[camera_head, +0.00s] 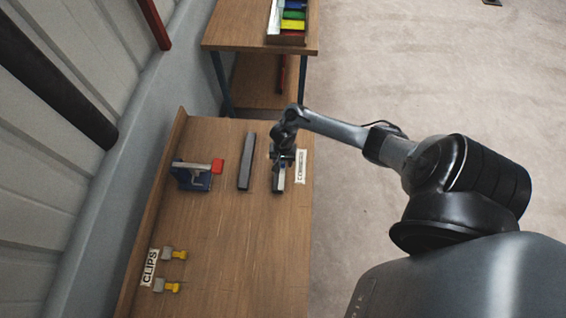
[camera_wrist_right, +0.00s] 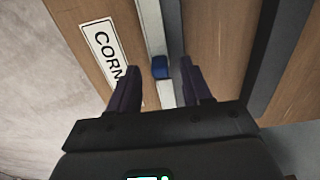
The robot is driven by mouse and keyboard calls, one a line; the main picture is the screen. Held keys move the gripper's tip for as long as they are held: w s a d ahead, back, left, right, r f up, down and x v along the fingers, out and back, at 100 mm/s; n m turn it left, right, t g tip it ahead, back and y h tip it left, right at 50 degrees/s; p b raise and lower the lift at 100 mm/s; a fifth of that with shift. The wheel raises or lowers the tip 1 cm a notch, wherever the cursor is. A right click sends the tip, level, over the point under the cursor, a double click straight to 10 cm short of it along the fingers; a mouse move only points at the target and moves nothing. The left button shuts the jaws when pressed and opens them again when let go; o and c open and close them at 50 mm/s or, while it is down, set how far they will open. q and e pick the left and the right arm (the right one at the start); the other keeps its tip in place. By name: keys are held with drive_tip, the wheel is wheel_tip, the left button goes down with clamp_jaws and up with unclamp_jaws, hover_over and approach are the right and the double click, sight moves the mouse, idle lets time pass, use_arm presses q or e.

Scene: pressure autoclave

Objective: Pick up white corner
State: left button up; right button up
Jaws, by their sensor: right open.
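A narrow pale whitish strip (camera_wrist_right: 150,25) runs between my right gripper's fingers in the wrist view, beside a grey strip. A small blue block (camera_wrist_right: 160,67) sits on it between the fingertips. I cannot tell which part is the white corner. In the head view my right gripper (camera_head: 281,160) is over a narrow holder (camera_head: 278,184) beside the corners label (camera_head: 300,166), and it hides much of that holder. The right gripper (camera_wrist_right: 158,64) is open, with one finger on each side of the strip and visible gaps. My left gripper is not in view.
A long dark grey bar (camera_head: 245,161) lies left of the gripper. A blue device with a red part (camera_head: 218,166) stands farther left. Yellow-and-grey clips (camera_head: 173,254) lie by the CLIPS label (camera_head: 149,267). The wooden table's (camera_head: 250,250) near middle is clear.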

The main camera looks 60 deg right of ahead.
drive_tip(key=shift+f, duration=0.25)
drive_tip(key=shift+c, duration=0.2)
clamp_jaws()
drive_tip(key=shift+r, duration=0.1)
